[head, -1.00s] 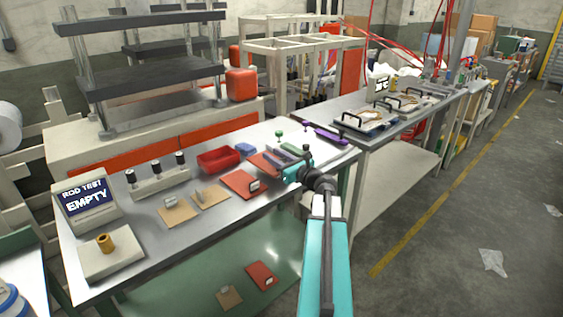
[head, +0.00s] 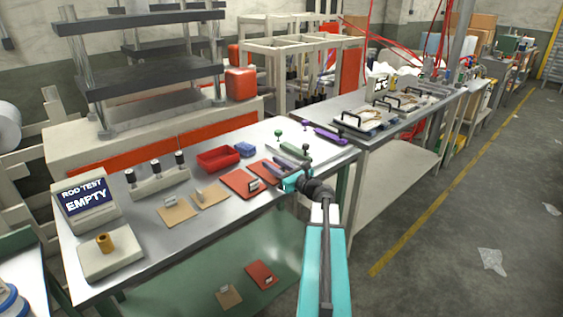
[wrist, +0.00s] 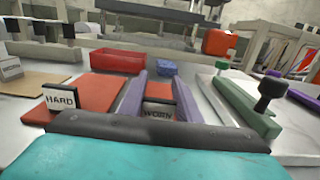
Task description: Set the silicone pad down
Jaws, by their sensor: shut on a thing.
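The silicone pad is a flat red-orange sheet with a tag reading WORN, seen between my fingers in the wrist view (wrist: 160,92). In the head view the red pad (head: 264,172) is partly hidden by my gripper (head: 281,169). My gripper's two purple-grey fingers (wrist: 160,84) are shut on the pad, one on each side of its tag. The pad looks flat and low at the bench top; whether it touches cannot be told. Another red pad (head: 240,184), tagged HARD in the wrist view (wrist: 96,88), lies just left of it.
Two tan pads (head: 178,214) lie further left on the metal bench (head: 150,251). A red tray (head: 218,160) and a blue block (head: 244,149) sit behind the pads. A green bar with knobs (head: 295,151) lies on the white surface to the right. Bare bench shows in front of the pads.

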